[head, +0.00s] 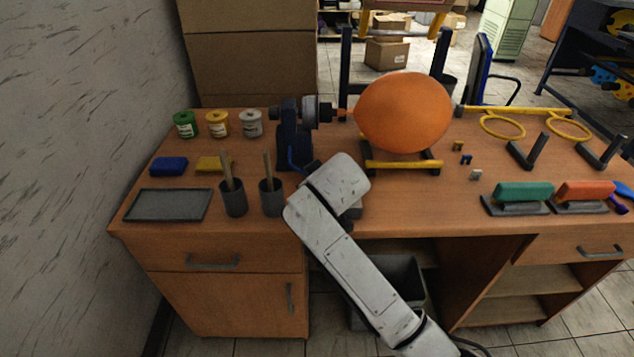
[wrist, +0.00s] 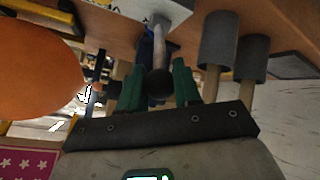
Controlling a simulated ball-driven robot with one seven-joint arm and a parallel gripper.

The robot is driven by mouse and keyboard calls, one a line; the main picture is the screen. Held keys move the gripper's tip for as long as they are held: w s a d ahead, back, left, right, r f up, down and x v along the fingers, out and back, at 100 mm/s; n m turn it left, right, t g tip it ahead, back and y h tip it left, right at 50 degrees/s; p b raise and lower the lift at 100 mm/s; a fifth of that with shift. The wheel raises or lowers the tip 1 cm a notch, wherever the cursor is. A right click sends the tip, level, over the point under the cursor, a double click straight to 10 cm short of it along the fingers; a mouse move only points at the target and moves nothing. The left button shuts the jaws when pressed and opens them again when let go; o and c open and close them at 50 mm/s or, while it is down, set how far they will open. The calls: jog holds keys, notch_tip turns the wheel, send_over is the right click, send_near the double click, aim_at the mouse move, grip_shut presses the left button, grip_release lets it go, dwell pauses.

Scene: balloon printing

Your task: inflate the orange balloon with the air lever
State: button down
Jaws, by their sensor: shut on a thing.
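The orange balloon (head: 403,112) is large and rounded. Its neck points left towards the nozzle of the dark blue air pump (head: 293,142), and it sits above a yellow-barred stand (head: 403,166). In the wrist view the balloon (wrist: 35,75) fills the left side. The air lever (wrist: 159,45) is a grey rod with a dark round knob (wrist: 160,83). My gripper (wrist: 159,82) has its green fingers on either side of the knob and is shut on the lever. In the head view my arm's white end hides the gripper and most of the lever.
Two cups with wooden sticks (head: 233,198) stand just left of my arm, close to it. Paint jars (head: 218,124), sponges (head: 169,166) and a grey tray (head: 167,205) are further left. Green and orange-handled stamps (head: 524,192) (head: 585,190) stand at the right.

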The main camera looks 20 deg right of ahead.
jog(key=shift+s+a+f+t+b, duration=0.2)
jog(key=shift+s+f+t+b, duration=0.1)
jog(key=shift+s+t+b, duration=0.25)
jog(key=shift+w, duration=0.1)
jog(key=c, duration=0.8)
grip_release()
jog(key=v, duration=1)
jog(key=shift+s+a+r, duration=0.1)
jog(key=shift+s, duration=0.35)
